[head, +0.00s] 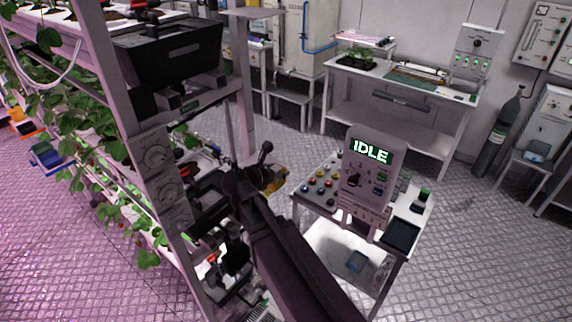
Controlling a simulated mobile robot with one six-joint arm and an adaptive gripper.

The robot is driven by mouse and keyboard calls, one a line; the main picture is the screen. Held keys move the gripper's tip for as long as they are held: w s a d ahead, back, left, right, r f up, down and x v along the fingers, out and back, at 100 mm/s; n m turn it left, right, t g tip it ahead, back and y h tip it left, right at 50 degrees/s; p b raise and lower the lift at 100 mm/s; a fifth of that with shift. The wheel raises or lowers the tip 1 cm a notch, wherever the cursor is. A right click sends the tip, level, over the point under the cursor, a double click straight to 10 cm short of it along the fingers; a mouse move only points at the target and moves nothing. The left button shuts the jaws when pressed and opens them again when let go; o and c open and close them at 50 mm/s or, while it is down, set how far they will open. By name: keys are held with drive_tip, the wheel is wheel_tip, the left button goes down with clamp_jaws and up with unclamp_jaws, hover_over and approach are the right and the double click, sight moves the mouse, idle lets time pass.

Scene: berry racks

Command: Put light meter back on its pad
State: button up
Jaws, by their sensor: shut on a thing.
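My gripper (264,178) is in the middle of the head view, at the end of my dark arm, between the berry rack and the small white table. It is shut on a small yellow thing (278,182), seemingly the light meter, mostly hidden behind the dark fingers. The meter's face cannot be seen. A dark flat square (402,235) lies on the table's front right corner, apart from the gripper. I cannot tell whether it is the meter's pad.
The small table (322,200) bears coloured knobs and an upright panel reading IDLE (372,168). The berry rack (150,185), with dials on its post, stands close left of my arm. A workbench (400,85) stands behind and a gas cylinder (497,135) at right. The floor between is clear.

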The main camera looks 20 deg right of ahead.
sight(279, 187)
drive_tip(key=shift+f, duration=0.15)
wheel_tip(279, 187, down, 7)
drive_tip(key=b, duration=0.7)
drive_tip(key=shift+f, duration=0.1)
